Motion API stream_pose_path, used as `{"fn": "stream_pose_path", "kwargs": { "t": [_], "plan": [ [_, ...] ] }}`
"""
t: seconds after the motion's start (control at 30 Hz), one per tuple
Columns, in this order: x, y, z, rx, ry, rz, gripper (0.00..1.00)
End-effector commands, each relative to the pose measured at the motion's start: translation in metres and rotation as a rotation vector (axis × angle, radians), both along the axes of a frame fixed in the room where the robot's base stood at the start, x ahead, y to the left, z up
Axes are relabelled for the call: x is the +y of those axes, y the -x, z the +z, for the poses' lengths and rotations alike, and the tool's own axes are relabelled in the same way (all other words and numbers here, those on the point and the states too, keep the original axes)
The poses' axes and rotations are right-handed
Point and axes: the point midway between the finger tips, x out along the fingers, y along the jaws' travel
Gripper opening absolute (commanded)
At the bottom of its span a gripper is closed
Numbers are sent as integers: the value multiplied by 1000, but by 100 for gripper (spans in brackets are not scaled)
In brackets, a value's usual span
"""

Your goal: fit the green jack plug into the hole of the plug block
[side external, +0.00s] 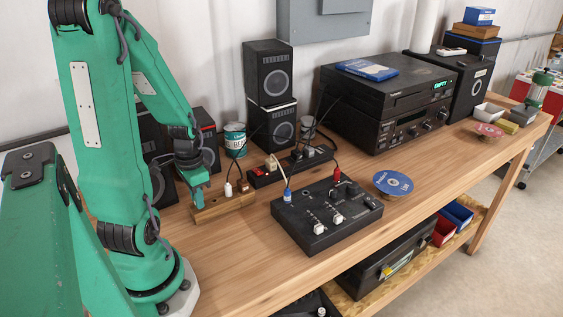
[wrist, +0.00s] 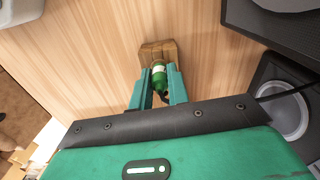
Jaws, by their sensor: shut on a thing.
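The green jack plug (wrist: 160,76) is between my gripper's two fingers (wrist: 160,84) in the wrist view. It has a pale band near its far end. A wooden block (wrist: 158,48) lies just beyond the plug's tip. In the side view the long wooden block (side external: 222,206) is on the bench, and my gripper (side external: 197,199) points down at its left end. The plug is not clear there. No hole shows, and I cannot tell whether the plug touches the block or is in it.
A white plug (side external: 228,189) and a brown one (side external: 243,186) stand at the block's right part. A black control box (side external: 325,215) with cables is to the right. A power strip (side external: 290,165) and black speakers (side external: 270,75) are behind.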

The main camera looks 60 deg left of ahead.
Motion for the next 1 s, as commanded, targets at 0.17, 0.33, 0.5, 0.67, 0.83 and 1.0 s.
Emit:
{"fn": "stream_pose_path", "kwargs": {
  "t": [0.17, 0.33, 0.5, 0.67, 0.83, 1.0],
  "plan": [
    [0, 0, -3, 1, 1, 0, 0],
    [0, 0, -4, 1, 1, 0, 35],
    [0, 0, -4, 0, 0, 0, 42],
    [0, 0, -4, 0, 0, 0, 42],
    [0, 0, -1, -1, -1, 0, 42],
    [1, 0, 8, -2, -2, 0, 42]
  ]
}}
